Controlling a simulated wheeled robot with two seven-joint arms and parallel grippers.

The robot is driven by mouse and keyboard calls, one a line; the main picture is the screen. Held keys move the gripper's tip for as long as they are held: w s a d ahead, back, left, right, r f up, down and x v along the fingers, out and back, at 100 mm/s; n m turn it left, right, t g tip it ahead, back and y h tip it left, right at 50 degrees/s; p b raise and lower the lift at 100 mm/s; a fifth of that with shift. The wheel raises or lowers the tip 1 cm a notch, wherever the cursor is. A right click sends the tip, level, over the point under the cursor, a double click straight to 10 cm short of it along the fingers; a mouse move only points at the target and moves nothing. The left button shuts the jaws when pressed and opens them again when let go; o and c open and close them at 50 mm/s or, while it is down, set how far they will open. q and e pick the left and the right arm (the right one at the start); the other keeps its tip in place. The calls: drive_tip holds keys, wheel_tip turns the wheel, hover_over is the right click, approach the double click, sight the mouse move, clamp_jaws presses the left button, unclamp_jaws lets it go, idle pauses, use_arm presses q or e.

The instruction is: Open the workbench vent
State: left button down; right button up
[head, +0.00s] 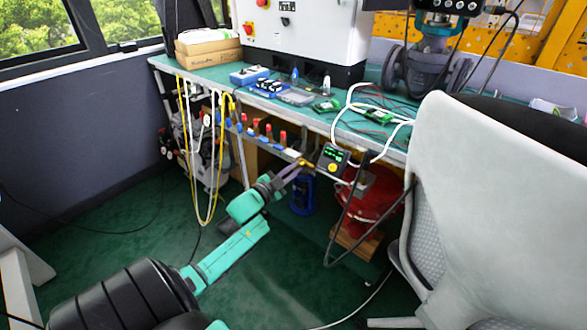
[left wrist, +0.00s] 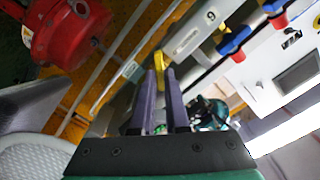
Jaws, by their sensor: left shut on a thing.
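A small yellow handle (head: 307,163) sits on the rail (head: 262,147) along the workbench's front edge, just left of a dark box with a green display (head: 332,157). My left gripper (head: 299,166) reaches it from the lower left. In the left wrist view, the two purple fingers of the left gripper (left wrist: 161,75) are closed around the yellow handle (left wrist: 158,61), which shows between and beyond their tips. The fingers hide part of the handle. A label beside it is too small to read in the head view. My right gripper is out of view.
Several red and blue valve handles (head: 268,132) line the rail to the left. Yellow and white hoses hang from its left end. A red machine (head: 372,195) and a blue canister (head: 302,194) stand under the bench. A grey chair (head: 490,190) fills the right side.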

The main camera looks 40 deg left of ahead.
use_arm(q)
drive_tip(key=shift+d+f+m+b, duration=0.15)
drive_tip(key=shift+m+b, duration=0.45)
drive_tip(key=shift+m, duration=1.8)
drive_tip(key=shift+f+m+b, duration=0.15)
drive_tip(key=shift+m+b, duration=0.45)
drive_tip(key=shift+m, duration=1.8)
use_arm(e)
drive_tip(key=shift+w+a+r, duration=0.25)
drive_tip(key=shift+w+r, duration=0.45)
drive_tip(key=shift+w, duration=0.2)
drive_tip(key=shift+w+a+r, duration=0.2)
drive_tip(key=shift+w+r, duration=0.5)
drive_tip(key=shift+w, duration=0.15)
use_arm(q)
drive_tip(key=c, duration=0.9)
unclamp_jaws()
